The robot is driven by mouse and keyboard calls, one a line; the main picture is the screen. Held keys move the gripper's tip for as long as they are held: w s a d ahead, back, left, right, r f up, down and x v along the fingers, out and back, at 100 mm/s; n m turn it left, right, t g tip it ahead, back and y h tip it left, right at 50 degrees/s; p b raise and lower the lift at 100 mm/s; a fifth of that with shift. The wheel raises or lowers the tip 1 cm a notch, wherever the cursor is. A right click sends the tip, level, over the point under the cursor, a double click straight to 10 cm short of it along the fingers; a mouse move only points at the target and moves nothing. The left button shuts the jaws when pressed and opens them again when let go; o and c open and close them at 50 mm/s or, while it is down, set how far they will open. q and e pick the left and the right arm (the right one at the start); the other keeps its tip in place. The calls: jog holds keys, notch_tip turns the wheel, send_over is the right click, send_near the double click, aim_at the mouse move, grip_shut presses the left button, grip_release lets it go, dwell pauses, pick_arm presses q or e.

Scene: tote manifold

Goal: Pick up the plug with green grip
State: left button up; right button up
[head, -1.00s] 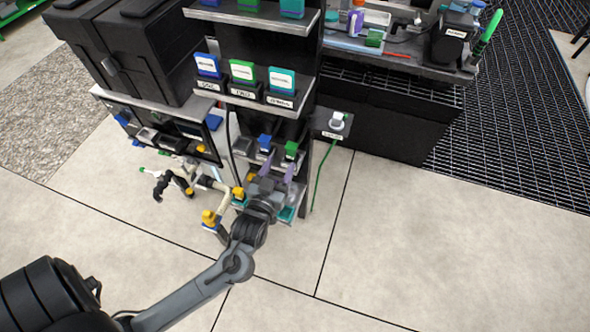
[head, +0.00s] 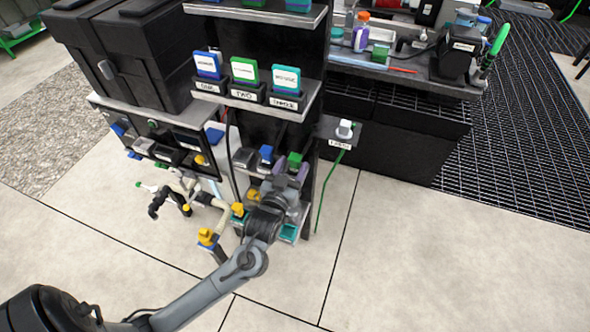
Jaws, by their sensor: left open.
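The plug with green grip (head: 294,159) stands on the lower shelf of the dark rack, beside a similar blue-gripped piece (head: 266,153). My left gripper (head: 292,171) is open, with its purple fingertips just in front of the green grip, one towards each side of it. Whether the fingers reach around the grip or touch it I cannot tell. The plug's lower part is hidden behind my gripper. My right gripper is not in view.
A small side ledge (head: 338,143) to the right holds a white plug (head: 344,129), with a green cord hanging below. Yellow-handled valves and pipes (head: 207,238) stand close left of my left wrist. Boxes in blue, green and teal (head: 244,72) fill the shelf above.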

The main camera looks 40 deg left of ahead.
aim_at(294, 165)
pick_arm(q)
jog(key=b+x, duration=0.2)
jog(key=x, duration=0.1)
jog(key=shift+w, duration=0.3)
jog(key=shift+w+a, duration=0.15)
jog(key=shift+w, duration=0.25)
jog(key=shift+s, duration=0.15)
jog(key=shift+c, duration=0.4)
grip_shut()
